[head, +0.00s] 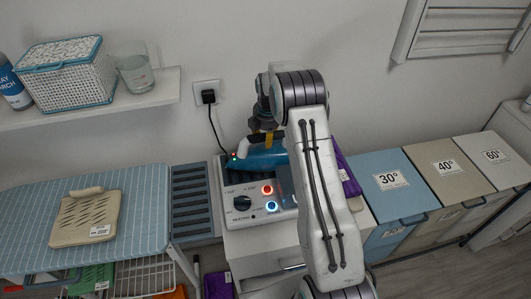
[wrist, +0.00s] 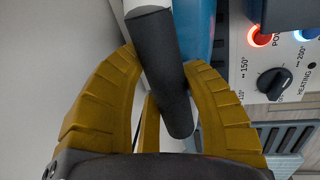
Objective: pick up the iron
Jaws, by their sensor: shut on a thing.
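The iron (head: 262,159) is blue and rests on its white and dark station (head: 243,215) on a cabinet, partly hidden by my arm in the head view. In the wrist view its dark handle (wrist: 168,90) with a white end runs between my gripper's yellow fingers, with the blue body (wrist: 202,25) beyond. My gripper (head: 266,139) is shut on the handle (wrist: 158,62). I cannot tell whether the iron is clear of the station.
An ironing board (head: 130,235) with a beige plate (head: 86,218) stands at left. A shelf (head: 95,110) with a basket (head: 66,70) and glass jar (head: 133,66) is above. Labelled bins (head: 391,178) stand at right. A cord runs from the wall socket (head: 208,96) toward the iron.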

